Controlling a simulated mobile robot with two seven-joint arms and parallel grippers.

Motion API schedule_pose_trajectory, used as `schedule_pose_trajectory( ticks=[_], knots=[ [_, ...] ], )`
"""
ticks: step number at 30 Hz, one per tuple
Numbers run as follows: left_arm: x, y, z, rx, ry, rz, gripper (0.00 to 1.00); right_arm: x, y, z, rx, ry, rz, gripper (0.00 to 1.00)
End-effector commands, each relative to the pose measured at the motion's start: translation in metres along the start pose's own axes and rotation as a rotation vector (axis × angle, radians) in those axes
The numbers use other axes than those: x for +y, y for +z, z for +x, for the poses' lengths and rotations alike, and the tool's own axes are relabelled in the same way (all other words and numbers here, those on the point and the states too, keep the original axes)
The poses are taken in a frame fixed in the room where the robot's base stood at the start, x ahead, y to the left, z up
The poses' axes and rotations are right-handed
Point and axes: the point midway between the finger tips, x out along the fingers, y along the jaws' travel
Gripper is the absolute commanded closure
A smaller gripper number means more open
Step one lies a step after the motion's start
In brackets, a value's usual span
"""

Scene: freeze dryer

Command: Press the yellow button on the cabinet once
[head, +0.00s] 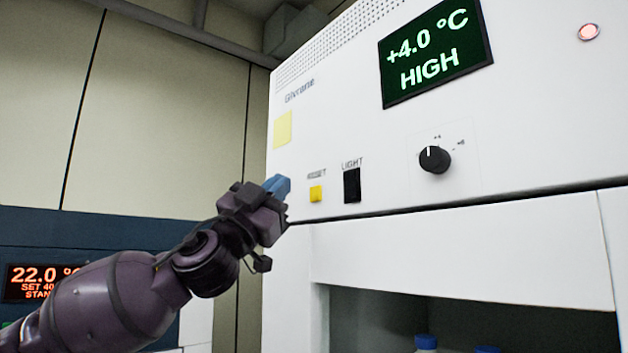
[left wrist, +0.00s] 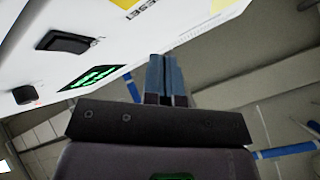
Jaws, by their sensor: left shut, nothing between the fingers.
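In the left wrist view the yellow button (left wrist: 125,3) is partly cut off at the top edge, beside the RESET lettering. My left gripper (head: 279,185) has blue fingertips and is shut and empty. In the head view its tips are just left of the button and a little above it, near the cabinet's left edge. In the left wrist view the shut fingers (left wrist: 165,75) point up, to the right of the button. No contact with the button shows. My right gripper is in neither view.
A black LIGHT switch (head: 352,185) sits right of the button, then a black knob (head: 434,160). Above are a green display (head: 435,50) reading +4.0 °C HIGH, a blank yellow note (head: 283,129) and a lit round indicator (head: 589,32). Blue-capped bottles (head: 426,342) stand in the opening below.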

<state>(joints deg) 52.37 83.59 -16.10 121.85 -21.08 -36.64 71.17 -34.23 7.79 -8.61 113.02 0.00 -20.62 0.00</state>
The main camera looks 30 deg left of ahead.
Motion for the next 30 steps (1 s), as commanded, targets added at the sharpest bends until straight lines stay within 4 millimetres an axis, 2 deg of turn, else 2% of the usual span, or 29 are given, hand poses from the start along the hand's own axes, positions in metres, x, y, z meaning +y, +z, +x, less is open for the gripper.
schedule_pose_trajectory(
  ticks=[2, 6, 9, 30],
  knots=[
    [0.005, 0.004, 0.009, -0.002, 0.002, -0.003, 1.0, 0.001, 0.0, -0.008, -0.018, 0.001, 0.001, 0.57],
    [0.011, 0.012, 0.016, 0.0, -0.002, -0.004, 1.0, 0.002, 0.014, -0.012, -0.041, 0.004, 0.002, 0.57],
    [0.015, 0.015, 0.021, 0.0, -0.001, -0.002, 1.0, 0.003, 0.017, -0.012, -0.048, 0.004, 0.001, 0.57],
    [0.019, 0.019, 0.025, 0.0, 0.001, 0.0, 1.0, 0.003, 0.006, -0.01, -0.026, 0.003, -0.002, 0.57]
  ],
)
